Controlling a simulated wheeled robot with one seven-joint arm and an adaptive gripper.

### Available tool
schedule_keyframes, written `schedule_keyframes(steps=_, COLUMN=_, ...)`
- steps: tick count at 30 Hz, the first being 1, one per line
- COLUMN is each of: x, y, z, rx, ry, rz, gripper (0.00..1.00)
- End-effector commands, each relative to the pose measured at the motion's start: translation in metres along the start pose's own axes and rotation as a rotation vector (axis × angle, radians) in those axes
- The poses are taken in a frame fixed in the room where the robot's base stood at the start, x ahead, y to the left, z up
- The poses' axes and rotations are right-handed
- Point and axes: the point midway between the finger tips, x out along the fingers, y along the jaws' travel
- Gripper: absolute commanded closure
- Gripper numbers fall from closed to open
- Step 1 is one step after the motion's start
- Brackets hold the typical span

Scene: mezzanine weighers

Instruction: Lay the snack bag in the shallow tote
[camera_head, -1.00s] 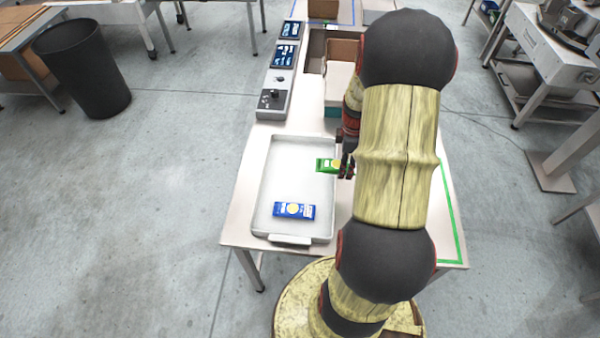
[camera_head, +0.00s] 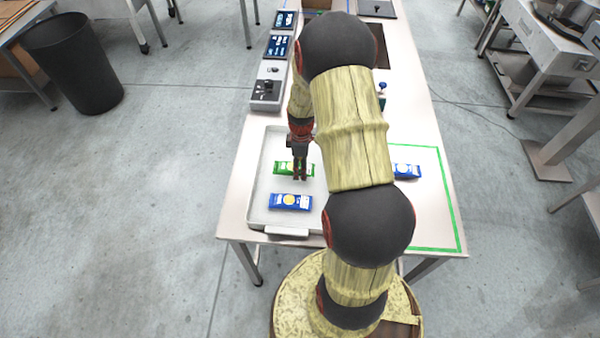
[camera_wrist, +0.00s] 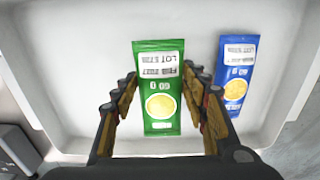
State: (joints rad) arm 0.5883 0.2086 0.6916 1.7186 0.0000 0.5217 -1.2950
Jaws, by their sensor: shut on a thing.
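The shallow tote (camera_head: 258,205) is a white tray on the left of the table; its pale floor fills much of the wrist view (camera_wrist: 75,75). My gripper (camera_head: 299,178) is over the tote, pointing down, shut on a green snack bag (camera_head: 281,168). In the wrist view the green bag (camera_wrist: 160,95) lies between the fingers (camera_wrist: 158,84), its yellow disc towards me. I cannot tell whether it touches the tote floor. A blue snack bag (camera_head: 290,202) lies flat in the tote's near part, and beside the green one in the wrist view (camera_wrist: 235,75).
Another blue bag (camera_head: 406,171) lies inside a green outline (camera_head: 432,147) on the table's right, partly hidden by my arm. A control panel with screens (camera_head: 278,47) stands at the back left. A black bin (camera_head: 75,65) is on the floor at left.

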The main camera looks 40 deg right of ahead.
Motion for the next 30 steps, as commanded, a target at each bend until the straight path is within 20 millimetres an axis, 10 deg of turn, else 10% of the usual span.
schedule_keyframes(steps=7, x=0.035, y=-0.001, z=-0.003, rx=0.000, ry=-0.001, rz=-0.003, gripper=0.81)
schedule_keyframes(steps=19, x=0.039, y=0.000, z=-0.003, rx=0.000, ry=0.000, rz=-0.001, gripper=0.81)
schedule_keyframes(steps=20, x=0.038, y=0.000, z=-0.003, rx=0.000, ry=0.000, rz=-0.001, gripper=0.54)
schedule_keyframes(steps=30, x=0.037, y=0.000, z=-0.003, rx=0.000, ry=0.000, rz=-0.001, gripper=0.37)
